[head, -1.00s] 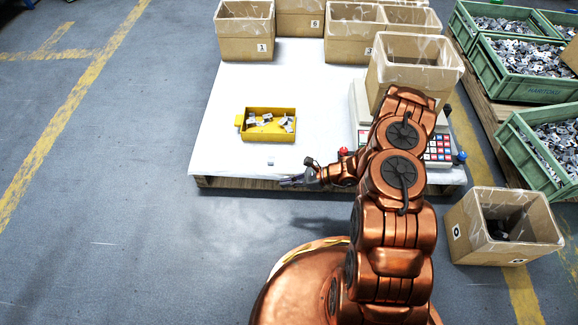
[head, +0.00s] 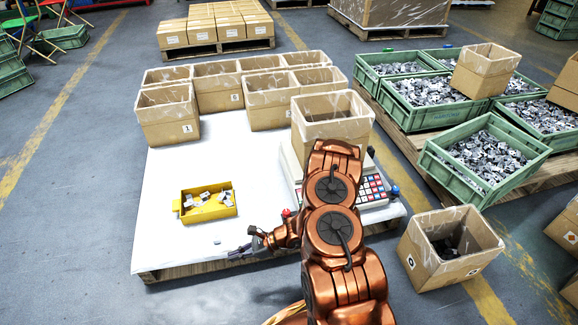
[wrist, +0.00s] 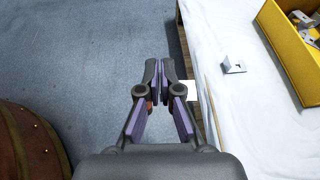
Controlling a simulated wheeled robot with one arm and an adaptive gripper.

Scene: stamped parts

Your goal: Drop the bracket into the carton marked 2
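A small grey bracket (head: 217,241) lies alone on the white pallet cover, in front of the yellow tray; it also shows in the wrist view (wrist: 234,67). My gripper (head: 238,252) is low at the pallet's front edge, right of the bracket and apart from it. In the wrist view my gripper (wrist: 160,75) has its fingertips together with nothing seen between them. A carton (head: 268,103) in the front row behind has a mark too small to read. I cannot tell which carton is marked 2. The carton marked 1 (head: 168,118) stands at the left.
The yellow tray (head: 208,212) holds several brackets. A carton (head: 330,112) stands on the scale (head: 372,190), partly behind my arm. A carton marked 0 (head: 415,250) stands on the floor at right. Green crates (head: 480,185) of parts stand beyond.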

